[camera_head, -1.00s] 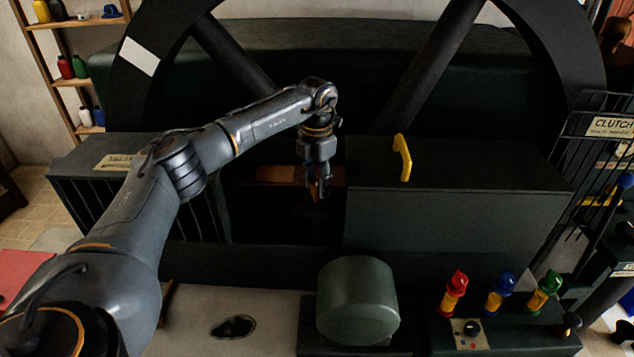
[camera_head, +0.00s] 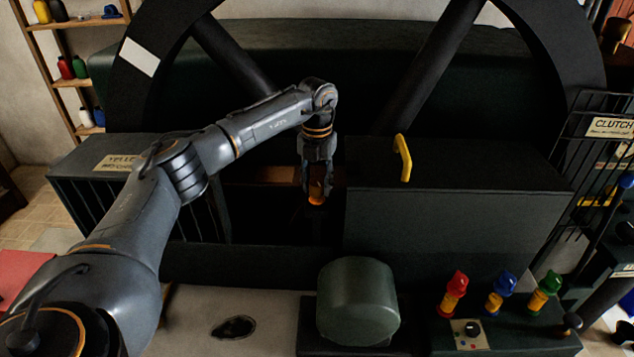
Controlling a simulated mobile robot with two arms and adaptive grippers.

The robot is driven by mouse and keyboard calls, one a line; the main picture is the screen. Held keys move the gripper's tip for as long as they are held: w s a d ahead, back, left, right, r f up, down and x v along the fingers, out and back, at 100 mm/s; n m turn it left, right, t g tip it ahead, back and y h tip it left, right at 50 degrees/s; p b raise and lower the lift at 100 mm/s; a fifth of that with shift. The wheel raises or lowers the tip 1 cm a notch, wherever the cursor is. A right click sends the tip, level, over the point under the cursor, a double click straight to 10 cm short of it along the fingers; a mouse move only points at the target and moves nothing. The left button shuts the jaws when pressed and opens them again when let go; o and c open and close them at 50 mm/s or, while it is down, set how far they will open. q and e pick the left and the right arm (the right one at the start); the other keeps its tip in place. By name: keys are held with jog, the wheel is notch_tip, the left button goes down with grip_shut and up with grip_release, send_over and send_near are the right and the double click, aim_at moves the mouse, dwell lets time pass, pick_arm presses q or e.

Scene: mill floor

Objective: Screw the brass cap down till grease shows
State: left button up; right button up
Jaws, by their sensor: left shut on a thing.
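The brass cap (camera_head: 317,194) shows as a small orange-gold piece in the dark gap between the two housings, below the big wheel. My left gripper (camera_head: 317,197) points down from above and is shut on the cap, one finger on each side of it. What lies under the cap is too dark to make out, and I see no grease. My right gripper is not in view.
A dark box housing (camera_head: 450,225) with a yellow handle (camera_head: 403,158) stands close right of the gripper. A barred guard (camera_head: 110,190) is on the left. A rounded green housing (camera_head: 357,300) and a panel with red (camera_head: 453,294), blue and green-topped fittings are in front.

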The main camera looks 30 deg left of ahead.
aim_at(317, 181)
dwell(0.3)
pick_arm(q)
jog(key=o, duration=1.2)
notch_tip(317, 181, up, 12)
jog(key=shift+f, duration=0.1)
